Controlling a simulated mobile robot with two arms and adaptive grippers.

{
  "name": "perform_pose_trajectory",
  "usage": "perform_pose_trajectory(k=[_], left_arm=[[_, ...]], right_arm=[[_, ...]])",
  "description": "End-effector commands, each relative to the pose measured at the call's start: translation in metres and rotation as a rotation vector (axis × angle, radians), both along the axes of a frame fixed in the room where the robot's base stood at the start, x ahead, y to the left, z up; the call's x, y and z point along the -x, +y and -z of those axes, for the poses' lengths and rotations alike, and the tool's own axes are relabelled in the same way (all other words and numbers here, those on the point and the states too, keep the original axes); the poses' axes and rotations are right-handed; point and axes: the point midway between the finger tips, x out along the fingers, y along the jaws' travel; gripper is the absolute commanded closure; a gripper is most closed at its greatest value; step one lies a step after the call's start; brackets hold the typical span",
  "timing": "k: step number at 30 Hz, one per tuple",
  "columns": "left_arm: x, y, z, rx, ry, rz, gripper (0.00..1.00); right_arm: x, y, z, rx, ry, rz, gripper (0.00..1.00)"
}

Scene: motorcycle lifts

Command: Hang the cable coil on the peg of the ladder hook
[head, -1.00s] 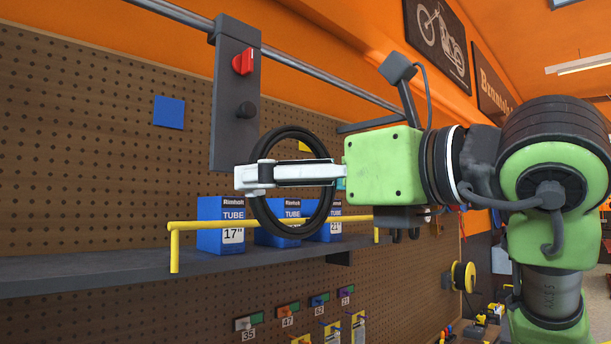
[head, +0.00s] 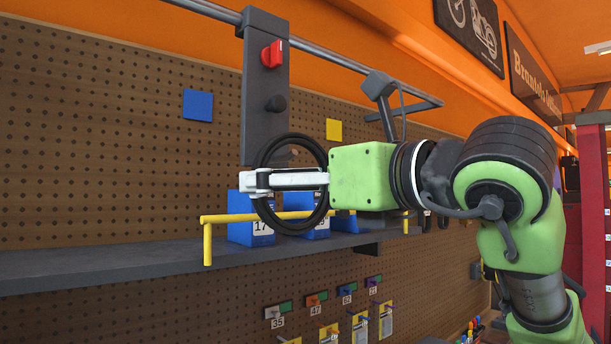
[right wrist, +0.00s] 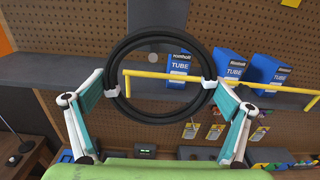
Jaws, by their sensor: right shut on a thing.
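The ladder hook (head: 264,125) is a dark grey plate hanging from a rail in the head view. The cable coil (head: 268,144) is a black ring, held upright. My right gripper (head: 260,181) is shut on it, below the peg; the coil's top edge overlaps the plate's lower end in the picture. In the right wrist view, the fingers grip the coil (right wrist: 160,37) at its left and right sides. A round grey end, probably the peg, shows through the ring. My left gripper is not in view.
A grey shelf (head: 110,272) with a yellow rail (head: 207,243) and blue tube boxes (head: 250,232) lies below and behind the coil. A perforated board (head: 80,130) stands behind, with blue and yellow squares. Labelled hooks with packets hang below the shelf.

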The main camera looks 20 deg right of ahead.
Motion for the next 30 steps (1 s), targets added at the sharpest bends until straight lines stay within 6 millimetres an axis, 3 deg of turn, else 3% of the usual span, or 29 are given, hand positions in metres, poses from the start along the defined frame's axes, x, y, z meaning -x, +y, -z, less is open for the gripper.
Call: perform_pose_trajectory(k=[5,13,30], left_arm=[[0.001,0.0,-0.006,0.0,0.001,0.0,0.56],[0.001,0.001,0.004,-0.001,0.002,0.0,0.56],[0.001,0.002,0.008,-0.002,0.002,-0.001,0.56]], right_arm=[[-0.01,0.004,-0.001,-0.001,-0.001,0.0,0.31],[-0.021,0.007,0.008,-0.002,-0.002,0.0,0.31],[-0.023,0.008,0.009,-0.001,-0.003,0.0,0.31]])
